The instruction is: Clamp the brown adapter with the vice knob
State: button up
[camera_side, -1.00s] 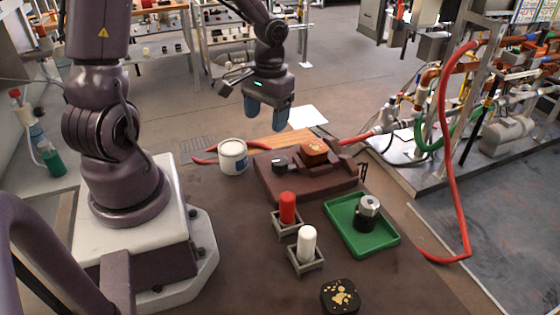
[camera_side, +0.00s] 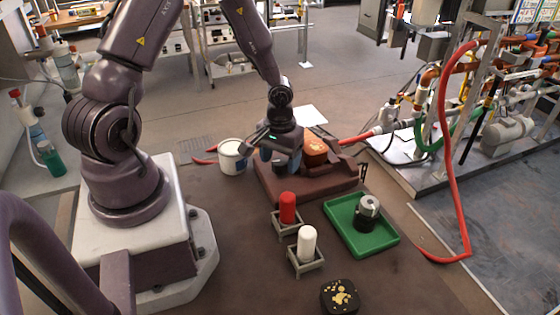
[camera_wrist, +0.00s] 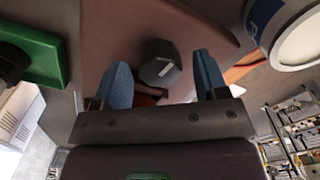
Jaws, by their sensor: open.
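The brown adapter (camera_side: 315,149), an orange-brown block, sits in the dark red-brown vice (camera_side: 322,185) in the side view. My gripper (camera_side: 280,161) is low over the vice's left end, left of the adapter. It hides the vice knob in the side view. In the wrist view, the dark faceted vice knob (camera_wrist: 159,64) with a white mark lies between the two blue fingertips of my gripper (camera_wrist: 163,78). The fingers are open, with gaps on both sides of the knob. The wrist view also shows the vice's bare surface (camera_wrist: 110,35).
A white can (camera_side: 232,157) stands just left of the vice. In front are holders with a red cylinder (camera_side: 287,206) and a white cylinder (camera_side: 307,242). A black-and-gold piece (camera_side: 340,296) lies at the table front.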

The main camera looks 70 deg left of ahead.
jog(key=shift+f, duration=0.55)
jog(key=c, duration=0.9)
jog(key=shift+c, duration=0.2)
